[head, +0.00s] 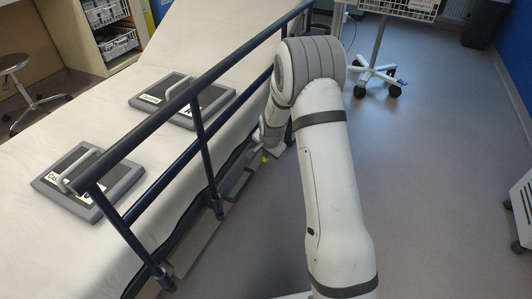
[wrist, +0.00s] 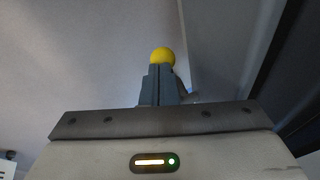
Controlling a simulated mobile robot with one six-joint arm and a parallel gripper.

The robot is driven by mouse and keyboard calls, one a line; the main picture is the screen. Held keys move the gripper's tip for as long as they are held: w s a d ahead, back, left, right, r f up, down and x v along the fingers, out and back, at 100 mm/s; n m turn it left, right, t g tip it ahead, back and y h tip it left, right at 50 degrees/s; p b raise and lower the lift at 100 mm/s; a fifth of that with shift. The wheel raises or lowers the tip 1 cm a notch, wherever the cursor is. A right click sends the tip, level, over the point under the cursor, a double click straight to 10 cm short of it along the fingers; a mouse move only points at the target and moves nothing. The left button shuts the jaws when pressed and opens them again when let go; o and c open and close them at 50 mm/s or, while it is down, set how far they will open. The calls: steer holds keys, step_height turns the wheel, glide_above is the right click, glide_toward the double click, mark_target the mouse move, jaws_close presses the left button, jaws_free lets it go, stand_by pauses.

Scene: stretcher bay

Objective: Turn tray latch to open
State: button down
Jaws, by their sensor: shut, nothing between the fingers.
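A yellow round knob (wrist: 161,56), which looks like part of the tray latch, shows just beyond my fingertips in the wrist view. In the head view a small yellow spot (head: 264,158) shows low beside the stretcher, near the end of my arm. My gripper (wrist: 159,74) has its two grey fingers together, pointing at the knob, with nothing between them. The fingertips overlap the knob's lower edge in the picture; I cannot tell whether they touch it. The rest of the latch is hidden behind the fingers. In the head view my arm largely hides the gripper.
A dark blue side rail (head: 190,92) runs along the white stretcher (head: 118,103), left of my arm. Two grey pads with handles, one near (head: 85,180) and one farther (head: 181,101), lie on it. A wheeled stand (head: 376,68) is behind.

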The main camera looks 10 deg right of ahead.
steer(key=s+p+v, duration=0.2)
steer(key=p+v, duration=0.2)
steer(key=v, duration=0.8)
steer(key=shift+s+a, duration=0.2)
steer(key=shift+a, duration=0.25)
